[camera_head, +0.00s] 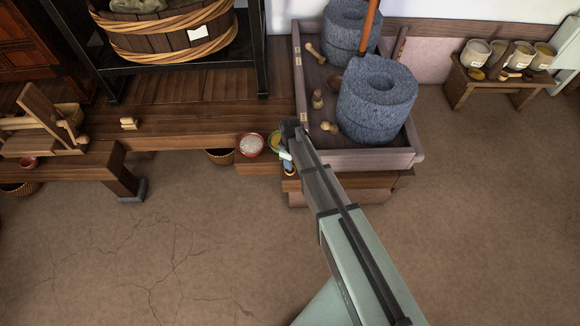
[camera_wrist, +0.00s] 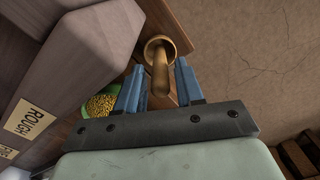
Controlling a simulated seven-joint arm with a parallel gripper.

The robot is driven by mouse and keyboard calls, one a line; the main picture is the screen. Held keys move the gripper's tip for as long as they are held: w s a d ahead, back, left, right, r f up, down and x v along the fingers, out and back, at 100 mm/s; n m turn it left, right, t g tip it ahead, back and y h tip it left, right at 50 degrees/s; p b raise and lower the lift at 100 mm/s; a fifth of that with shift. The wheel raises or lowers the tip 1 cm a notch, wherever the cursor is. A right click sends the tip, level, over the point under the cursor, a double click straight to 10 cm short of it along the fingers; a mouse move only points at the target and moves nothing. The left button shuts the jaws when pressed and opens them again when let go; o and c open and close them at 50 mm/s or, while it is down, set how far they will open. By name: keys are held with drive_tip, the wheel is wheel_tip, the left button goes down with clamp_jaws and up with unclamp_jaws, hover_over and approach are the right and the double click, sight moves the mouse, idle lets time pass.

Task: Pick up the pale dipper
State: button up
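A tan wooden dipper (camera_wrist: 160,77) shows in the wrist view, with its round cup end (camera_wrist: 160,46) beyond the fingertips and its handle running back between them. My gripper (camera_wrist: 154,74) has blue fingers, open on either side of the handle, with gaps visible on both sides. In the head view my gripper (camera_head: 287,162) is at the small wooden step by the front left corner of the quern tray. A small tan part of the dipper (camera_head: 290,173) seems to show at the fingertips there; my arm hides the rest.
A bowl of yellow grain (camera_wrist: 101,104) is close to the left finger. A red bowl of white grain (camera_head: 251,146) stands left of it. The tray (camera_head: 390,160) holding stone querns (camera_head: 377,105) rises beside my gripper. The floor (camera_head: 200,250) in front is clear.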

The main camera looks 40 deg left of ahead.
clamp_jaws()
wheel_tip(320, 180, up, 9)
drive_tip(key=w+a+m, duration=0.6)
drive_tip(key=a, duration=0.4)
drive_tip(key=shift+w+a+r, duration=0.15)
drive_tip(key=shift+a+r, duration=0.15)
drive_tip(key=shift+r, duration=0.1)
